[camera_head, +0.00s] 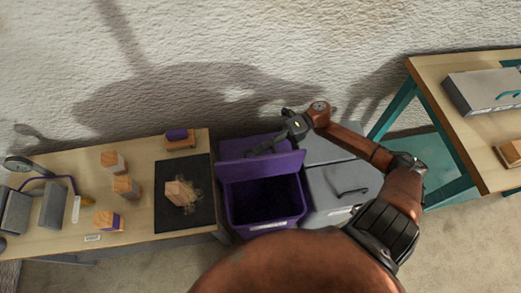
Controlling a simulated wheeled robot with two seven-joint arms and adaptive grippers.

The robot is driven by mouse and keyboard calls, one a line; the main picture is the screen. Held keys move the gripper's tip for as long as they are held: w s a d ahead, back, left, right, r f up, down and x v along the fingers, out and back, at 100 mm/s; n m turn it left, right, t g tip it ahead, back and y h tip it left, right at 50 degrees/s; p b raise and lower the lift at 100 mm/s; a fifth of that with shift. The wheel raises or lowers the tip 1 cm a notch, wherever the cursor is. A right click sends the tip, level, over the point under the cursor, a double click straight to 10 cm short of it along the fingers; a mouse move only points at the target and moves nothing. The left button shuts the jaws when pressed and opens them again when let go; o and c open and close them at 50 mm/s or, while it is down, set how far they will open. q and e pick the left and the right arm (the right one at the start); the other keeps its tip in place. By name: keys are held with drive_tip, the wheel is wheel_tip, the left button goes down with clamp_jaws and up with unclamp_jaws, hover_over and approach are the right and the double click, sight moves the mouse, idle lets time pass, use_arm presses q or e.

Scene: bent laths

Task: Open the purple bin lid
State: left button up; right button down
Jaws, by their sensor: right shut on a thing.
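The purple bin (238,218) stands on the floor between the left table and a grey bin, its dark inside open to view. Its purple lid (235,169) is raised and tilted up at the back of the bin. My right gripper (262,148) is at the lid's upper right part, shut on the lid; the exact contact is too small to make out. My right arm reaches in from the lower right over the grey bin. My left gripper is not in view.
A grey lidded bin (325,184) stands close on the right. The left table (140,165) holds several wooden blocks, a black mat (204,212) and tools. A right table (455,125) carries a grey case (480,92). The wall is close behind.

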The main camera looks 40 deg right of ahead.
drive_tip(key=c, duration=2)
unclamp_jaws()
drive_tip(key=shift+d, duration=0.1)
drive_tip(key=d, duration=0.4)
drive_tip(key=s+d, duration=0.1)
drive_tip(key=d, duration=0.2)
drive_tip(key=s+d+r, duration=0.1)
drive_tip(key=d, duration=0.3)
drive_tip(key=shift+d, duration=0.3)
